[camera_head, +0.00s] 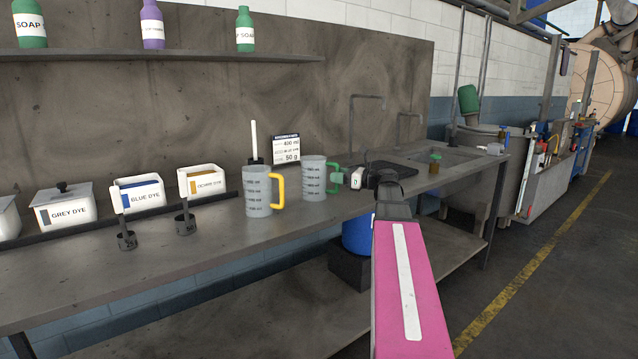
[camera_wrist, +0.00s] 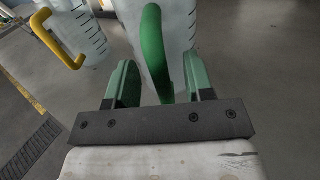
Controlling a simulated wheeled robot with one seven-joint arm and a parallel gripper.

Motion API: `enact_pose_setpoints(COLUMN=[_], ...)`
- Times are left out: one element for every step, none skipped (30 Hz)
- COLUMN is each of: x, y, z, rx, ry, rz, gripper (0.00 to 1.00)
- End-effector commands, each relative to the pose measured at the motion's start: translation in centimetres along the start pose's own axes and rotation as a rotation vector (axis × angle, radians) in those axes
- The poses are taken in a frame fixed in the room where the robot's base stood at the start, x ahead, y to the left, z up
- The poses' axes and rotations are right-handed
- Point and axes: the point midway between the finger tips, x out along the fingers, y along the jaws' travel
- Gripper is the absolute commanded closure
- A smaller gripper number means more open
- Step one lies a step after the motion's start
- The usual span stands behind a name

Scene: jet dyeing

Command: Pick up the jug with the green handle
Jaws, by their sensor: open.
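The jug with the green handle (camera_head: 314,178) stands upright on the grey worktop, a clear measuring jug with dark graduation marks. Its green handle (camera_head: 334,177) points right, toward my gripper (camera_head: 348,178). In the wrist view the green handle (camera_wrist: 153,50) rises between the two green fingers of my gripper (camera_wrist: 158,85), with the jug body (camera_wrist: 178,30) just beyond. The fingers are apart, one on each side of the handle. I cannot tell whether either touches it. A second jug with a yellow handle (camera_head: 258,191) stands to the left; it also shows in the wrist view (camera_wrist: 80,30).
White dye boxes (camera_head: 137,194) and two dark scoops (camera_head: 185,222) stand on the worktop (camera_head: 240,240) to the left. A recipe card (camera_head: 286,149) stands behind the jugs.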

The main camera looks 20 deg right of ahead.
Motion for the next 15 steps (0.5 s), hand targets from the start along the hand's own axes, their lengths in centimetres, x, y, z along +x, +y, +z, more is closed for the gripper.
enact_pose_setpoints(x=[0.9,1.3,1.8,2.1,2.3,2.4,2.5,2.5,2.5,2.4,2.4,2.4,2.4,2.4,2.4], y=[-0.1,-0.1,-0.1,-0.1,-0.1,0.0,0.0,0.0,0.0,0.0,0.0,0.0,0.0,0.0,0.0], z=[0.0,0.0,0.0,0.0,0.0,0.0,0.0,0.0,0.0,0.0,0.0,0.0,0.0,0.0,0.0], rx=[0.000,0.000,0.000,0.000,0.000,0.000,0.000,0.000,0.000,0.000,0.000,0.000,0.000,0.000,0.000], ry=[0.000,0.000,0.000,0.000,0.000,0.000,0.000,0.000,0.000,0.000,0.000,0.000,0.000,0.000,0.000], rz=[0.002,0.002,0.001,0.001,0.001,0.000,0.000,0.000,0.000,0.000,0.000,0.000,0.000,0.000,0.000], gripper=[0.52,0.52,0.52,0.52,0.52,0.52,0.52,0.52,0.52,0.52,0.52,0.52,0.62,0.72,0.85])
